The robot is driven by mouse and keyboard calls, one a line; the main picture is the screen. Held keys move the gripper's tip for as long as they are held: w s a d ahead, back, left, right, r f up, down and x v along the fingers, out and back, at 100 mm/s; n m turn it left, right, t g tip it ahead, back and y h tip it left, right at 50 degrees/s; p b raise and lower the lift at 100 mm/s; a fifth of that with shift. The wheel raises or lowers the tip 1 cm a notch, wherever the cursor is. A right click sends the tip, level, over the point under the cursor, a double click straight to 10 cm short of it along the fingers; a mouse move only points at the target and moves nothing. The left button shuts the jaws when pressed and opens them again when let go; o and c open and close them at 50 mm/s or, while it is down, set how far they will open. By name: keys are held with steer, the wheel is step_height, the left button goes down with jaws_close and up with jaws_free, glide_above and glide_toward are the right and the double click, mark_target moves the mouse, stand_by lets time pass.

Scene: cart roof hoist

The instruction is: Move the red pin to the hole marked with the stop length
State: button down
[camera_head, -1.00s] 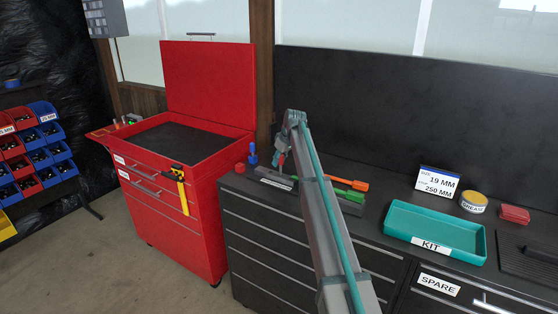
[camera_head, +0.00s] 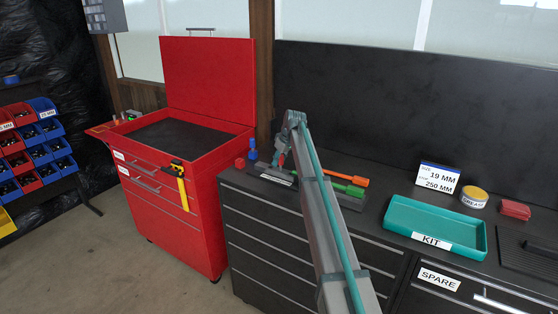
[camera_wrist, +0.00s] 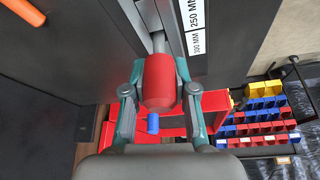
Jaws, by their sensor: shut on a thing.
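The red pin (camera_wrist: 158,80) is between the two fingers of my gripper (camera_wrist: 160,92) in the wrist view. The fingers are shut on its thick red body. The pin is beside white labels (camera_wrist: 196,25) reading 250 MM and 300 MM on the dark fixture. Its lower end and the holes are hidden, so I cannot tell whether it is seated. In the head view my gripper (camera_head: 283,157) is low over the left end of the grey fixture (camera_head: 270,174) on the bench. A sign (camera_head: 437,181) on the bench reads 19 MM and stop 250 MM.
Orange-handled (camera_head: 347,178) and green-handled (camera_head: 347,188) tools lie right of my arm. A teal KIT tray (camera_head: 400,222), grease tin (camera_head: 474,197) and red box (camera_head: 515,210) are further right. A red tool cabinet (camera_head: 205,225) with an open lid stands left, beside a blue object (camera_head: 251,151).

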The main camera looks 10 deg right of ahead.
steer(key=shift+f, duration=0.1)
steer(key=c, duration=0.8)
jaws_free()
steer(key=shift+c, duration=0.2)
steer(key=v, duration=1.2)
steer(key=shift+a, duration=0.1)
